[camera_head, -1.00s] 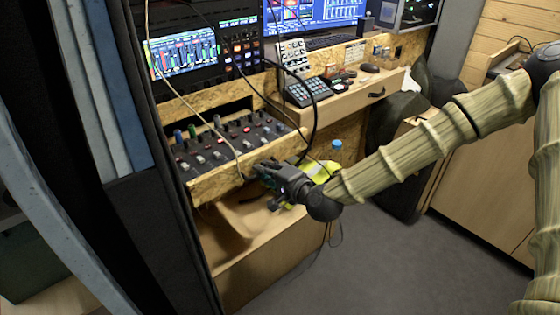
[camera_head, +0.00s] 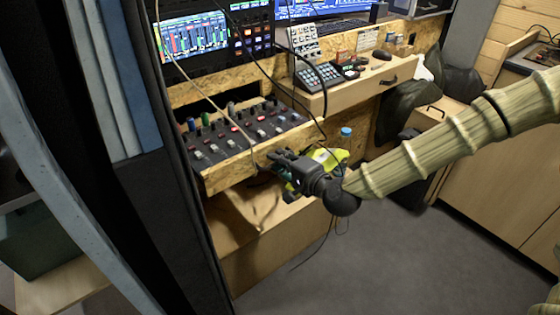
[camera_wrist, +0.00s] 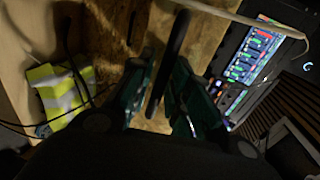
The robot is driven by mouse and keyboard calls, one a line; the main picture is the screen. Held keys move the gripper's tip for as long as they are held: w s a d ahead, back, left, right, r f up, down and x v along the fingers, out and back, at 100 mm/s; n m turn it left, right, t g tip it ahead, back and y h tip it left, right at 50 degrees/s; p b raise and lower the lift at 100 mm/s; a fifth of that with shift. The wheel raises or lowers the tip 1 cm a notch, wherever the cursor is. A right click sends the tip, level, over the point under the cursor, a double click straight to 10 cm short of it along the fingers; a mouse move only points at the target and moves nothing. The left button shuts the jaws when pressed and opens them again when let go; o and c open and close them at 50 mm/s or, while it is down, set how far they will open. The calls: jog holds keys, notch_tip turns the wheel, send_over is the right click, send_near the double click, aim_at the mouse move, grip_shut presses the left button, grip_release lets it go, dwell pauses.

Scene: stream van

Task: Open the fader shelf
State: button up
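The fader shelf is a pull-out wooden drawer with a rough chipboard front (camera_head: 228,172) and a dark panel of knobs and faders (camera_head: 235,130) on top. It stands partly out from under the desk. My gripper (camera_head: 277,163) is at the right part of its front. In the wrist view, a dark bar handle (camera_wrist: 172,55) runs between the green-lined fingers of my gripper (camera_wrist: 166,85). The fingers look closed around it, though the contact is dark. In the head view my gripper hides the handle.
A yellow hi-vis item (camera_head: 328,157) and a blue-capped bottle (camera_head: 346,135) are right behind my gripper. Cables hang over the shelf. A desk drawer (camera_head: 370,88) with keypads above it is to the right. The grey floor (camera_head: 370,250) in front is clear.

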jog(key=v, duration=1.2)
jog(key=shift+f, duration=0.1)
dwell(0.4)
jog(key=s+d+f+n+g+h, duration=0.15)
jog(key=s+f, duration=0.25)
jog(key=f, duration=0.4)
jog(key=s+f+n+g+h, duration=0.1)
jog(key=s+f+g, duration=0.3)
jog(key=f, duration=0.5)
jog(key=s+d+f+n+g+h, duration=0.1)
jog(key=s+f+n, duration=0.1)
jog(key=s+f, duration=0.45)
jog(key=s+d+f+n+g+h, duration=0.55)
jog(key=s+d+f, duration=0.65)
jog(key=s+f, duration=0.35)
notch_tip(320, 180, up, 15)
jog(key=p, duration=1.5)
jog(key=shift+d+h, duration=0.25)
jog(key=shift+h, duration=0.05)
